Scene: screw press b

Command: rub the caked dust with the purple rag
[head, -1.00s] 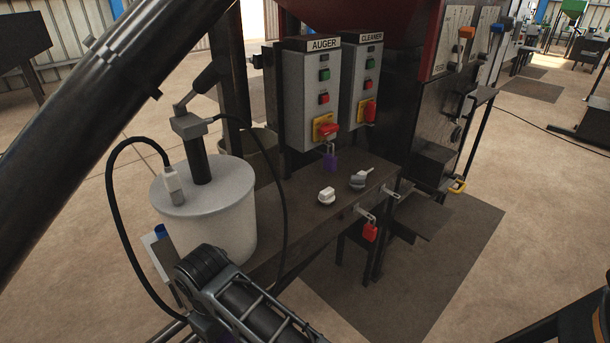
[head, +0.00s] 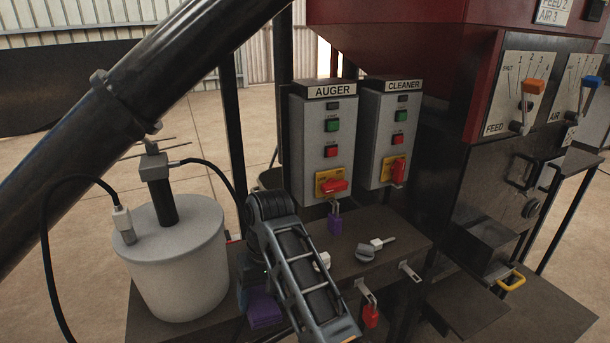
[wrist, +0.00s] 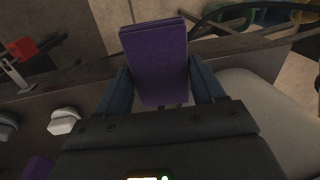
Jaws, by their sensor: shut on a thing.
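The purple rag (head: 264,308) is a folded, flat-sided pad held at the end of my gripper (head: 252,290), over the left part of the dark bench. In the wrist view the rag (wrist: 155,55) stands out between the two blue-grey fingers of my gripper (wrist: 164,90), which are shut on its sides. Whether it touches the bench I cannot tell. I cannot make out the caked dust in either view.
A white lidded bucket (head: 178,260) with a pump and black hoses stands left of my gripper. The AUGER box (head: 326,140) and CLEANER box (head: 385,140) rise behind the bench (head: 390,250).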

